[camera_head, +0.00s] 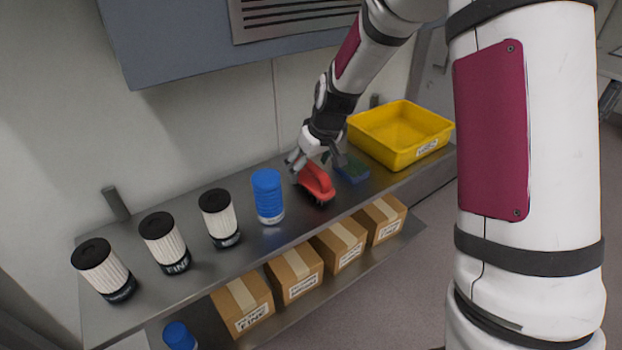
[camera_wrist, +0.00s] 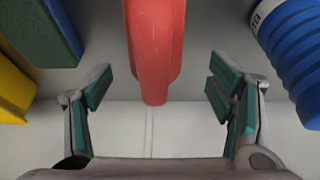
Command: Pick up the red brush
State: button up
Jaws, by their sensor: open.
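The red brush (camera_head: 317,182) lies on the metal shelf, with dark bristles showing under its front end in the head view. Its red handle also shows in the wrist view (camera_wrist: 155,45), coming down from the top edge. My gripper (camera_head: 313,163) is right at the brush, at its far side in the head view. In the wrist view my gripper (camera_wrist: 161,95) is open, with one finger on each side of the brush handle. A gap shows between each finger and the handle. The bristles are out of sight in the wrist view.
A green-and-blue sponge-like block (camera_head: 352,169) lies right of the brush, beside a yellow bin (camera_head: 401,137). A blue ribbed bottle (camera_head: 268,196) stands close on the left. Several black-capped filters (camera_head: 219,217) stand farther left on the shelf (camera_head: 245,245). Boxes (camera_head: 295,272) sit below.

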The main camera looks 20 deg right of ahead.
aim_at(307, 175)
jog(key=x, duration=0.4)
jog(key=shift+w+d+f, duration=0.1)
jog(key=shift+d+f, duration=0.1)
jog(key=shift+d, duration=0.05)
jog(key=c, duration=1.3)
jog(key=shift+r, duration=0.1)
jog(key=shift+r, duration=0.5)
jog(key=v, duration=0.2)
jog(key=shift+a+r, duration=0.1)
jog(key=shift+r, duration=0.25)
jog(key=s, duration=0.5)
jog(key=s+r+p, duration=0.1)
jog(key=s, duration=0.4)
jog(key=s+d, duration=0.1)
jog(key=s, duration=0.4)
jog(key=shift+s+d+r+p, duration=0.1)
jog(key=shift+s+r+p, duration=0.05)
jog(key=shift+p, duration=0.2)
